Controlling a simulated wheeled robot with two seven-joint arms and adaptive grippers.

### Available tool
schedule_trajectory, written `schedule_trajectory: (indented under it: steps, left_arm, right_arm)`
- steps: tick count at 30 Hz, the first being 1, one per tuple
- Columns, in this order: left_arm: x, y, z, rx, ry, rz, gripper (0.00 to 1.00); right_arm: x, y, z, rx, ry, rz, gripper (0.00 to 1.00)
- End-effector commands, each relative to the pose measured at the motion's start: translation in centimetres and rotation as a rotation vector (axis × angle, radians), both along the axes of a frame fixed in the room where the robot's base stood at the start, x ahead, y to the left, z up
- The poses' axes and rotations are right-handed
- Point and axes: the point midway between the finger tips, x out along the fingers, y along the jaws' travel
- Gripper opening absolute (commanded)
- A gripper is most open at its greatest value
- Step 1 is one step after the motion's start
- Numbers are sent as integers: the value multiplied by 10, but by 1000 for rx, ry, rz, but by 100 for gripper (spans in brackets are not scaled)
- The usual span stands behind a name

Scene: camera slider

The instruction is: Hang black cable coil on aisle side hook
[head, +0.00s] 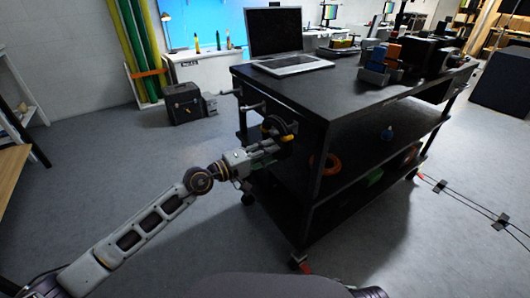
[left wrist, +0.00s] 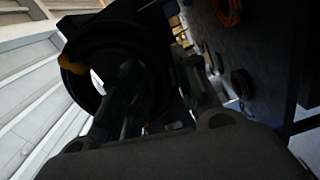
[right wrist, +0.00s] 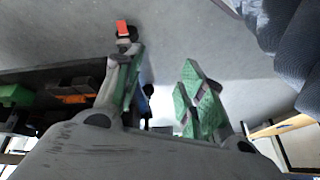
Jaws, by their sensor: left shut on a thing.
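The black cable coil (head: 287,128) is at the near left corner of the dark cart, beside its side panel. My left gripper (head: 268,146) is shut on it. In the left wrist view the coil (left wrist: 72,88) is a dark ring with a yellow tie, at the fingers of my left gripper (left wrist: 155,85). On the cart's left side, peg-like hooks (head: 252,106) stick out just beyond the coil. I cannot tell whether the coil touches a hook. My right gripper (right wrist: 163,75) shows only in the right wrist view; its green-padded fingers are apart and empty.
The cart top (head: 340,108) carries a laptop (head: 278,42) and several boxes. An orange coil (head: 327,163) hangs or lies inside the cart. A black toolbox (head: 184,103) stands on the floor at the back left.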

Motion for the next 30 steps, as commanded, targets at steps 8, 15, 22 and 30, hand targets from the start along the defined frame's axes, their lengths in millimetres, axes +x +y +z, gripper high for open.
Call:
schedule_trajectory:
  steps: [8,15,22,30]
  left_arm:
    - [6,-8,3,-3,-2,0,0]
    - [10,-15,2,-2,-2,-1,0]
    - [15,-21,1,-2,-1,0,0]
    - [21,-29,1,-3,-2,0,0]
  right_arm:
    - [-3,-1,7,-9,23,-1,40]
    - [-5,-4,14,-22,33,0,40]
    - [-7,-7,22,-35,41,4,40]
    - [-10,-10,25,-52,57,9,40]
